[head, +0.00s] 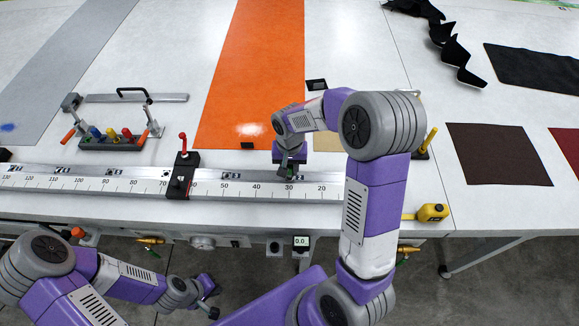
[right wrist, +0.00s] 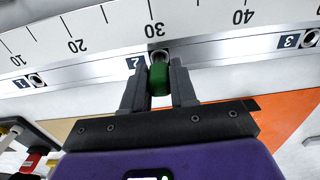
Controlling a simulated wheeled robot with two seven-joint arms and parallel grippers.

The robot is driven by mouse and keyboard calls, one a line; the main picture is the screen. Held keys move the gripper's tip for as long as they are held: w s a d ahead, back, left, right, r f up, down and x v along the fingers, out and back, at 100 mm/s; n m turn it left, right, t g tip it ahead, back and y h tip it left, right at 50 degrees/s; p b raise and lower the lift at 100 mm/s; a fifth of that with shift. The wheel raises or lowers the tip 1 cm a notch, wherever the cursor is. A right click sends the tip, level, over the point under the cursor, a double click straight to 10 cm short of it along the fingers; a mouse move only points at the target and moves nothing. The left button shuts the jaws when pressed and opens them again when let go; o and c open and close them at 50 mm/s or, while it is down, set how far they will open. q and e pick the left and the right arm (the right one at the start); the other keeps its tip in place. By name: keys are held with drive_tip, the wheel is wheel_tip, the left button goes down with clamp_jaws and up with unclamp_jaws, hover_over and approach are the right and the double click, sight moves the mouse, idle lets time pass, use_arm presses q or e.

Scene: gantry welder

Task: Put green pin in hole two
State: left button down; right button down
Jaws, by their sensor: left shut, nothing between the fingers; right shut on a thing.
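My right gripper (right wrist: 158,85) is shut on the green pin (right wrist: 159,79), with a finger on each side of its green body. The pin's metal end meets the rail (right wrist: 100,68) at hole two, beside the label 2 (right wrist: 135,63); how deep it sits I cannot tell. Hole one (right wrist: 37,80) and hole three (right wrist: 312,38) show to either side. In the head view my right gripper (head: 290,174) is over the rail (head: 100,180), and the pin is hidden. My left gripper (head: 212,298) is shut and empty, low in front of the table.
A rack (head: 100,144) with several coloured pins stands at the left behind the rail. A red-handled clamp (head: 182,170) sits on the rail. A yellow tape measure (head: 432,212) lies at the right front edge. An orange strip (head: 255,65) covers the table's middle.

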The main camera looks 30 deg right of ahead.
drive_tip(key=shift+f, duration=0.25)
drive_tip(key=c, duration=0.8)
unclamp_jaws()
drive_tip(key=shift+r, duration=0.15)
wheel_tip(320, 180, up, 7)
drive_tip(key=shift+r+p, duration=0.2)
drive_tip(key=shift+p, duration=0.15)
drive_tip(key=shift+r, duration=0.1)
